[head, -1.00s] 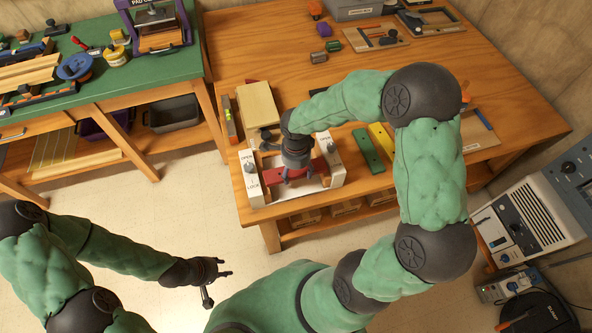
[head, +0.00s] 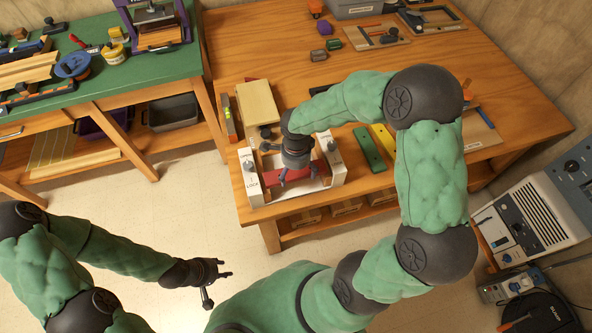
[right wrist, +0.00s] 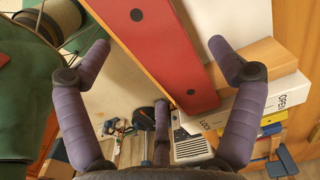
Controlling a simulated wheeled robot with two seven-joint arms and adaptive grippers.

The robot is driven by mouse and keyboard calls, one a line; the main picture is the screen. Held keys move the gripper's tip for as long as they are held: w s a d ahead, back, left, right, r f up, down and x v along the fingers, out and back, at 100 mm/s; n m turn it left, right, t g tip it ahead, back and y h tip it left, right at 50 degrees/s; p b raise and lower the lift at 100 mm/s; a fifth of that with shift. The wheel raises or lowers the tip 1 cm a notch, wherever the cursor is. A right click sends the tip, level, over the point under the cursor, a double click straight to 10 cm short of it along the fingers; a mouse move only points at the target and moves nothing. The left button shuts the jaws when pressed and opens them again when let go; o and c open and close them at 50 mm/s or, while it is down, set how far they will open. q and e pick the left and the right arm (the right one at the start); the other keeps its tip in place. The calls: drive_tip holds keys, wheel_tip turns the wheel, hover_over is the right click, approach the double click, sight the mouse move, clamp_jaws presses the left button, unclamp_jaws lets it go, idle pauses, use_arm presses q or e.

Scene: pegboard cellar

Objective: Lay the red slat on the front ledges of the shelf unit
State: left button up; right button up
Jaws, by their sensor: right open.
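The red slat (head: 324,170) lies across the front of the small white-sided shelf unit (head: 255,191), between its two side panels. In the right wrist view the slat (right wrist: 186,50) shows as a long red bar with dark round spots. One end is beside the white panel marked OPEN and LOCK (right wrist: 255,103). My right gripper (head: 298,177) is at the slat's middle. In the right wrist view its fingers (right wrist: 158,48) are spread apart with the slat between them. The ledges under the slat are hidden. My left gripper (head: 225,268) is open and empty, away from the table.
The shelf unit stands at the near edge of the wooden table (head: 270,60). Green (head: 368,148) and yellow (head: 383,138) slats lie to its right, a pale board (head: 257,101) behind it. A green-topped bench (head: 150,68) stands left.

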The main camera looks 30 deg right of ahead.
sight(296, 175)
drive_tip(key=shift+r+p, duration=0.45)
drive_tip(key=shift+p, duration=0.1)
wheel_tip(296, 175, up, 12)
drive_tip(key=p, duration=0.3)
drive_tip(key=shift+r+p, duration=0.2)
drive_tip(key=shift+p, duration=0.2)
idle(1.6)
